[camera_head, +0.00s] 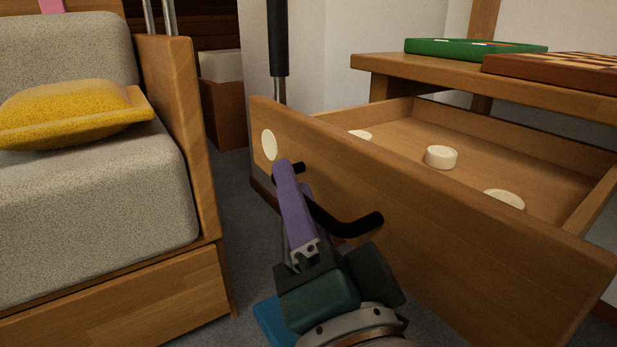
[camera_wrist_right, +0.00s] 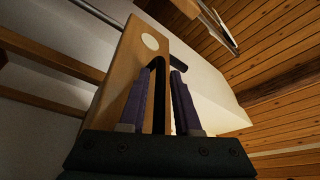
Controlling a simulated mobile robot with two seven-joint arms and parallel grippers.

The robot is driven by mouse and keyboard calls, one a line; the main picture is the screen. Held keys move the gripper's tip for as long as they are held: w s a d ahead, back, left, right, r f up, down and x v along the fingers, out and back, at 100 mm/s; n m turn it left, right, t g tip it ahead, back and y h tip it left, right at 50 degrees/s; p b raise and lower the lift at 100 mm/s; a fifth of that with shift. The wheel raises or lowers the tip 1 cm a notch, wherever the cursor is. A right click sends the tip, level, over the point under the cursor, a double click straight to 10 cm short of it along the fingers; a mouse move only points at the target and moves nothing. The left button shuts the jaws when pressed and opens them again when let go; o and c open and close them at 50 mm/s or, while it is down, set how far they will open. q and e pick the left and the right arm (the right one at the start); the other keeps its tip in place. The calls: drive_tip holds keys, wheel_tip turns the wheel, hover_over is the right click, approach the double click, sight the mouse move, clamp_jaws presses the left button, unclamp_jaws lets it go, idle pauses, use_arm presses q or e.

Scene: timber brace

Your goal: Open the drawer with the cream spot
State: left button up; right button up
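The wooden drawer (camera_head: 450,235) stands pulled out from under the table in the head view, its inside showing. A round cream spot (camera_head: 269,145) is on the left of its front; the spot also shows in the wrist view (camera_wrist_right: 150,42). The drawer has a black bar handle (camera_head: 352,226). My right gripper (camera_head: 291,172) is at the handle, its purple fingers covering part of the bar. In the wrist view the bar (camera_wrist_right: 158,105) runs between the two fingers (camera_wrist_right: 164,73), with a gap beside it on the right. My left gripper is out of view.
Several cream discs (camera_head: 441,157) lie inside the drawer. A green board (camera_head: 475,48) and a chequered board (camera_head: 560,68) rest on the table (camera_head: 400,68) above. A grey sofa (camera_head: 90,215) with a yellow cushion (camera_head: 75,112) stands at left, a strip of floor between.

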drive_tip(key=shift+o, duration=0.8)
drive_tip(key=shift+s, duration=0.25)
drive_tip(key=p+v, duration=0.3)
drive_tip(key=v, duration=0.6)
drive_tip(key=shift+s, duration=0.25)
drive_tip(key=shift+w+f, duration=0.1)
